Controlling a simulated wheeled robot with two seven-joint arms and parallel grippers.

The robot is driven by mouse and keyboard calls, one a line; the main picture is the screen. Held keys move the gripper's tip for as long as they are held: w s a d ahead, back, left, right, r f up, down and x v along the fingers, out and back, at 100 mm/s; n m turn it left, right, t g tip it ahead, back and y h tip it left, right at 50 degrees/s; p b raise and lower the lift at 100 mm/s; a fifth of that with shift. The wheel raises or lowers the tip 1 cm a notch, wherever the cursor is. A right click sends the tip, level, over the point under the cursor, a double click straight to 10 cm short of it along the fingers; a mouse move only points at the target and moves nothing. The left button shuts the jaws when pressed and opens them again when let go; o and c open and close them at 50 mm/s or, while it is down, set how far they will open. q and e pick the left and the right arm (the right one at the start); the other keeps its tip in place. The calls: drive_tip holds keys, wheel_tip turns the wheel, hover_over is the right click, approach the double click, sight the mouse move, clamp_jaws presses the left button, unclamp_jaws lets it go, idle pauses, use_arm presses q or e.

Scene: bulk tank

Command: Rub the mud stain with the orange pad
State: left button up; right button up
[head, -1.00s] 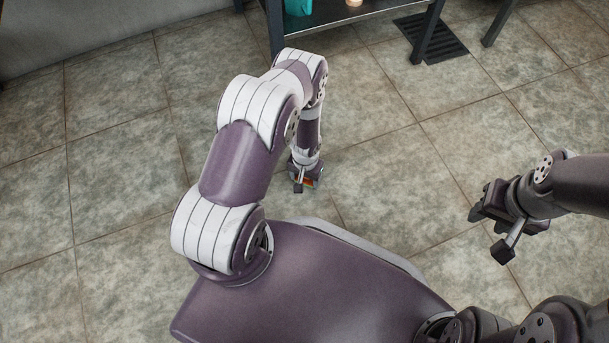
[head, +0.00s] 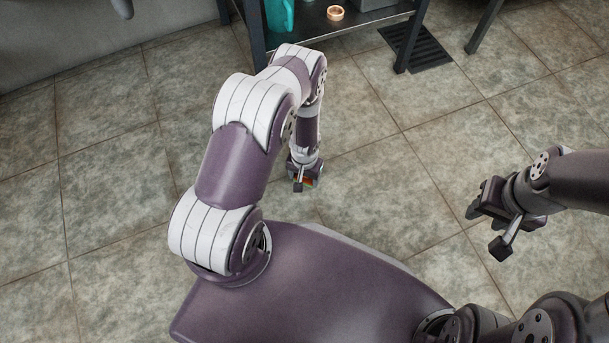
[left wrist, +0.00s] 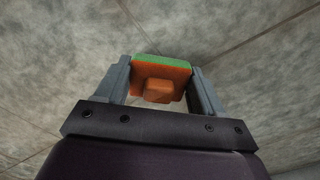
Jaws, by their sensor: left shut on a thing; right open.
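The orange pad (left wrist: 160,80) shows in the left wrist view as an orange block with a green layer along its far edge. My left gripper (left wrist: 160,88) is shut on it, with one grey finger on each side. In the head view my left gripper (head: 303,178) hangs above the floor tiles, and only a small orange and green bit of the pad shows there. My right gripper (head: 487,215) is open and empty, held above the floor at the right. I cannot make out a mud stain in any view.
A dark metal table with a lower shelf (head: 330,22) stands at the top, holding a teal jug (head: 279,14) and a small tan ring-shaped thing (head: 335,13). A dark floor grate (head: 416,48) lies beside its leg. The tiled floor around is clear.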

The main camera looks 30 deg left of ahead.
use_arm(q)
drive_tip(key=shift+r+p, duration=1.1)
drive_tip(key=shift+r, duration=0.45)
